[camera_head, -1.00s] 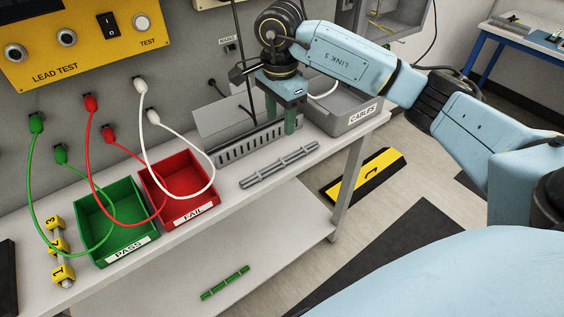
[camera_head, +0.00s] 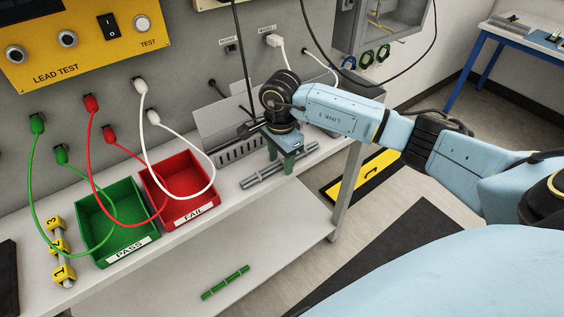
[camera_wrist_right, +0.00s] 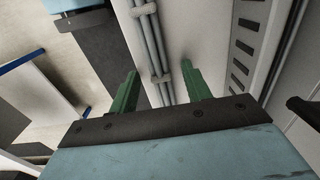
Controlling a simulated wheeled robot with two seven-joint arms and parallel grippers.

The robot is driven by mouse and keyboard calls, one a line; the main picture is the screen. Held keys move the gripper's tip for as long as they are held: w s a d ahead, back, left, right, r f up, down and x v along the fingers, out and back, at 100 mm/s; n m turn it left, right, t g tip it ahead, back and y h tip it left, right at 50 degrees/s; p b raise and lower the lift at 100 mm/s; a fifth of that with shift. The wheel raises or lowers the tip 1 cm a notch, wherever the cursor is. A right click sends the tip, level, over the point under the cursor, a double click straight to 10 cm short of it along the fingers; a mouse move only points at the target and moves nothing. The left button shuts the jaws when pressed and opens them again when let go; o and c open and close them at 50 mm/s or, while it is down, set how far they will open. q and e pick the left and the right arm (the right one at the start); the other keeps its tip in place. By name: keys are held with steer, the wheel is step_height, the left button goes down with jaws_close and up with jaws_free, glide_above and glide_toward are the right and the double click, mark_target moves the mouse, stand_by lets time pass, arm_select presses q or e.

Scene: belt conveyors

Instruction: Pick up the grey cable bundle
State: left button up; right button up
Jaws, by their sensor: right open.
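The grey cable bundle (camera_head: 262,176) lies on the white bench top, in front of the slotted grey rack. Nothing is held, and I cannot tell whether a finger touches the bundle. My left gripper is not in view.
A red FAIL bin (camera_head: 205,205) and a green PASS bin (camera_head: 139,241) stand left of the bundle. The slotted rack (camera_head: 228,151) is close behind it. A green bundle (camera_head: 225,283) lies on the lower shelf. Cables hang from the panel.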

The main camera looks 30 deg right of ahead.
jaws_close()
stand_by(0.3)
